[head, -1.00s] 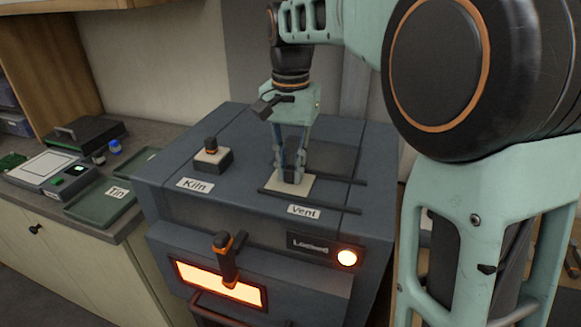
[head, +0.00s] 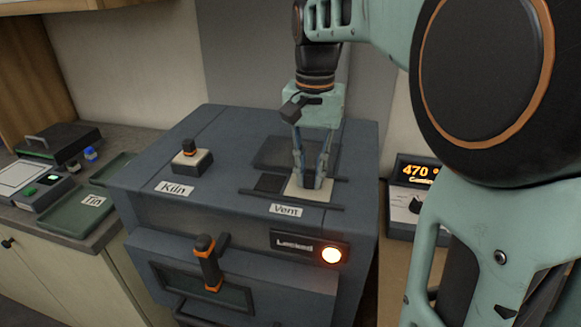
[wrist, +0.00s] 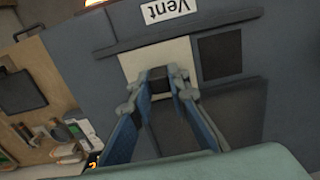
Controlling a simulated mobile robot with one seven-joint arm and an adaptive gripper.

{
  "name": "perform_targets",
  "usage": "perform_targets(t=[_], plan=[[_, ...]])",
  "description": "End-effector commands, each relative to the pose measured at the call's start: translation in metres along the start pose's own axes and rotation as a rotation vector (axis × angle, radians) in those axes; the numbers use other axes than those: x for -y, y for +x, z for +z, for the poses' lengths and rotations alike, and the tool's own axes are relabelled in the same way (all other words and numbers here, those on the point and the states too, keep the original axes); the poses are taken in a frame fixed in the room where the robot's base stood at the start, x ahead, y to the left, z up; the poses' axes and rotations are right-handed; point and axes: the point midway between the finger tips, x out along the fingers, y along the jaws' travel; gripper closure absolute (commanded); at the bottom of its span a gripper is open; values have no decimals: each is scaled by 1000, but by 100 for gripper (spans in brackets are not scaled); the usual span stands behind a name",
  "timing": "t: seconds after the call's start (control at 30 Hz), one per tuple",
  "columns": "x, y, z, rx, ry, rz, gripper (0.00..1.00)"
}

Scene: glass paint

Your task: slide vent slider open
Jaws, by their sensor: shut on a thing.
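The vent slider is a cream plate (head: 292,189) between two dark rails on the kiln top, behind the Vent label (head: 286,210). My gripper (head: 311,180) points down and is shut on the slider's dark knob, which the fingers largely hide in the head view. The knob (wrist: 159,82) shows between the fingertips in the wrist view, against the cream plate (wrist: 178,50). A dark square opening (head: 269,183) lies uncovered just left of the plate; it also shows in the wrist view (wrist: 220,55), beside the plate.
The grey kiln (head: 150,205) has a Kiln switch (head: 191,158) at left on top. On its front are a dark window, an orange-banded handle (head: 208,262) and a lit lamp (head: 331,255) beside "Locked". A controller (head: 414,175) reads 470 at right; a green tray (head: 87,209) lies left.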

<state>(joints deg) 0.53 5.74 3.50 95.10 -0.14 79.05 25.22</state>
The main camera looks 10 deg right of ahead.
Motion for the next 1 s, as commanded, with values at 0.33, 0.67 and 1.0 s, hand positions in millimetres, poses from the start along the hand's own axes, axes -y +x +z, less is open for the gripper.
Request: perform_targets(t=[0.33,0.67,1.0], plan=[[-4,0,-1,1,2,8,72],[-2,0,-1,0,1,5,67],[-1,-49,-2,-4,1,3,67]])
